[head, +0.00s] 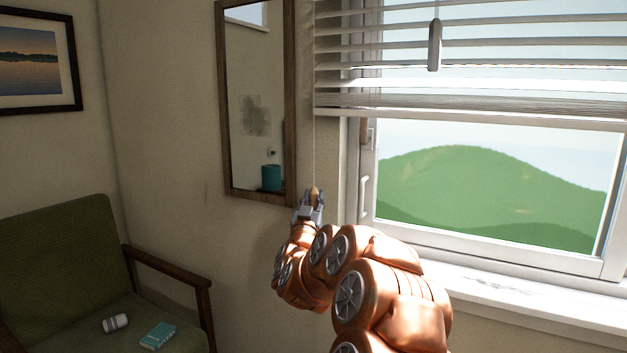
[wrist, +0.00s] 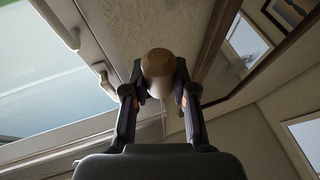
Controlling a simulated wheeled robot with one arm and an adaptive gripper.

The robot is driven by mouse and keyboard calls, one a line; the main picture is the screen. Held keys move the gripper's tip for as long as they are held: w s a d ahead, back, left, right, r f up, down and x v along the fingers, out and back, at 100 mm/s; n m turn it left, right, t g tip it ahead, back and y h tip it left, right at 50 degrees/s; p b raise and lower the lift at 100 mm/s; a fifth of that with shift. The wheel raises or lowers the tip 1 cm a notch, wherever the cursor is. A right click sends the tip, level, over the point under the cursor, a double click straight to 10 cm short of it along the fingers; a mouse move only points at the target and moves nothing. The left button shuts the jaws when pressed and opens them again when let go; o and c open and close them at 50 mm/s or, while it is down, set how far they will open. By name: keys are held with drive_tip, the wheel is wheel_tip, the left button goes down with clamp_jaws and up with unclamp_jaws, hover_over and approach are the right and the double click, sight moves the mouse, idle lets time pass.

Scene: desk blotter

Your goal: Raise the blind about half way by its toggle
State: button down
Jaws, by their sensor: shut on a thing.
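The white slatted blind (head: 340,97) hangs over the upper part of the window in the head view. Its lower slats are bunched above the bottom rail, and the window below is uncovered. A thin cord runs down beside the mirror to the wooden toggle (head: 315,193). My gripper (head: 313,205) is shut on the toggle, in front of the wall just left of the window frame. In the wrist view the toggle (wrist: 157,68) sits between the two dark fingers (wrist: 158,90). The fingers hide its sides.
A grey wand (head: 435,45) hangs in front of the blind. A wood-framed mirror (head: 291,110) is on the wall close left of my gripper. The window handle (head: 364,195) and sill (head: 500,297) are to the right. A green armchair (head: 60,250) holds a book (head: 158,336) and a small cylinder (head: 115,323).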

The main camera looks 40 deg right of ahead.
wheel_tip(320, 180, down, 6)
drive_tip(key=b, duration=0.1)
drive_tip(key=shift+f+b, duration=0.25)
drive_tip(key=shift+b, duration=0.1)
drive_tip(key=shift+d, duration=0.1)
drive_tip(key=c, duration=0.9)
unclamp_jaws()
drive_tip(key=shift+w, duration=0.1)
drive_tip(key=v, duration=0.7)
drive_tip(key=shift+a+f, duration=0.15)
drive_tip(key=shift+a, duration=0.1)
